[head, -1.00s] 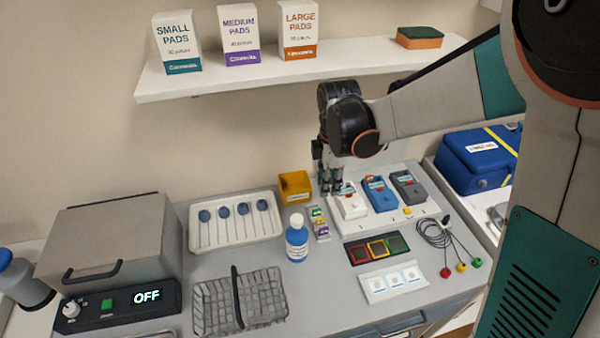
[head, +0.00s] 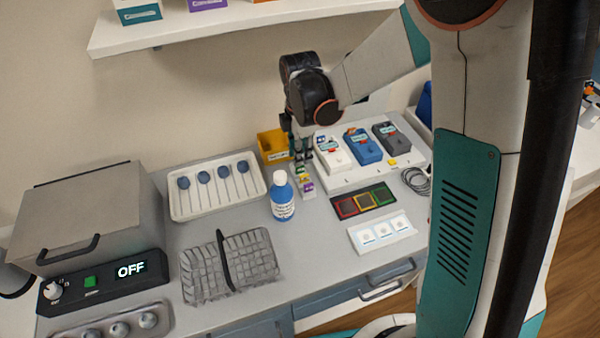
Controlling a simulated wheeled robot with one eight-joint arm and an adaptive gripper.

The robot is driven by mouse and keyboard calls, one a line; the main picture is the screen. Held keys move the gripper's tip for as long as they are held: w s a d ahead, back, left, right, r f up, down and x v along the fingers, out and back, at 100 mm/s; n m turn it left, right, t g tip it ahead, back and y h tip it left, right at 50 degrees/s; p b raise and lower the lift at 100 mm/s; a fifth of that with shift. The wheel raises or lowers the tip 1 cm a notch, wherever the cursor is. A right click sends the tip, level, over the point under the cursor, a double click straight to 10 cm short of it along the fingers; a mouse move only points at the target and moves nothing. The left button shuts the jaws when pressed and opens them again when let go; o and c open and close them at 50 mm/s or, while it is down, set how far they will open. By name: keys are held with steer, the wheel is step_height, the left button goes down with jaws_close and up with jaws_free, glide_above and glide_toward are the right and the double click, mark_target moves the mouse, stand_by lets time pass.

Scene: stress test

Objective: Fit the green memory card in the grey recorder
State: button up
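The grey recorder (head: 391,139) stands at the right end of a row of three on a white base, beside the blue recorder (head: 362,146) and the white recorder (head: 333,152). Small coloured cards stand in a narrow holder (head: 308,194) left of the base. A greenish card (head: 302,169) shows near its far end and a purple one (head: 307,186) near its front. My gripper (head: 301,158) points down at the far end of the holder, left of the white recorder. Its fingertips are too small to tell whether they are open or touch a card.
A yellow bin (head: 273,145) stands close behind my gripper's left side. A blue bottle (head: 282,198) stands in front of it. A red-yellow-green tray (head: 346,208) and a white tray (head: 359,246) lie in front of the recorders. A wire basket (head: 189,278) is front left.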

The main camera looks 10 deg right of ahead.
step_height(320, 180, down, 4)
steer(key=b, duration=0.2)
steer(key=shift+f+b, duration=0.2)
steer(key=shift+b, duration=0.2)
jaws_close()
steer(key=shift+r, duration=0.15)
step_height(320, 180, up, 6)
steer(key=p, duration=0.4)
